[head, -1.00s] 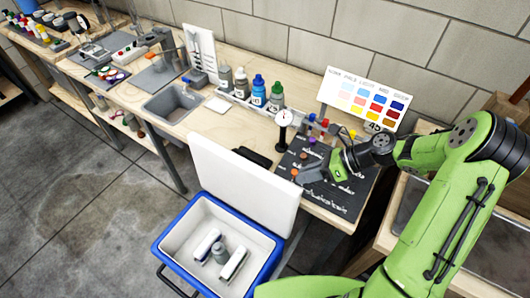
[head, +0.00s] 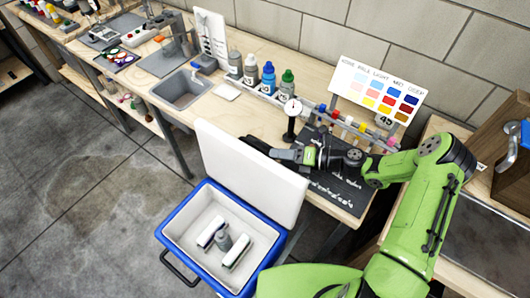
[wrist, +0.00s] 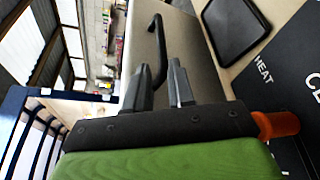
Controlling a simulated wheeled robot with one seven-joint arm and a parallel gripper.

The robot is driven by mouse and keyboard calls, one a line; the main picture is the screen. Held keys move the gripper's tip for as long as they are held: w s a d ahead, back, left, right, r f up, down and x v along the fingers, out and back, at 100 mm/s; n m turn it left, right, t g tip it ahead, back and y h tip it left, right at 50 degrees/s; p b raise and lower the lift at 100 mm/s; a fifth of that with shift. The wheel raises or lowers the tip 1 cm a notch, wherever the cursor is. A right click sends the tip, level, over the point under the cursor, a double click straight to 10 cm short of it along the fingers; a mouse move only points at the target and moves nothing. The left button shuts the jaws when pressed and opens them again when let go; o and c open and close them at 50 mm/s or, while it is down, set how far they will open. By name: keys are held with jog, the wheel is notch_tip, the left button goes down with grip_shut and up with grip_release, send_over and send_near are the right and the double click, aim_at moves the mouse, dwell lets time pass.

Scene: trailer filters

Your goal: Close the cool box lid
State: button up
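The cool box (head: 178,213) is blue with a white inside and stands on the floor in front of the bench. Its white lid (head: 250,178) stands open and upright along the bench side. My gripper (head: 276,155) is over the bench, behind the lid's top edge in the head view, pointing left. I cannot tell whether it touches the lid.
The bench holds a dial gauge (head: 292,108), bottles (head: 268,78), a colour chart (head: 378,88) and a black mat (head: 345,190). A black tray (wrist: 235,28) lies near my gripper. Floor is clear at left.

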aim_at(265, 152)
jog(key=x, duration=0.5)
jog(key=shift+c, duration=0.5)
grip_shut()
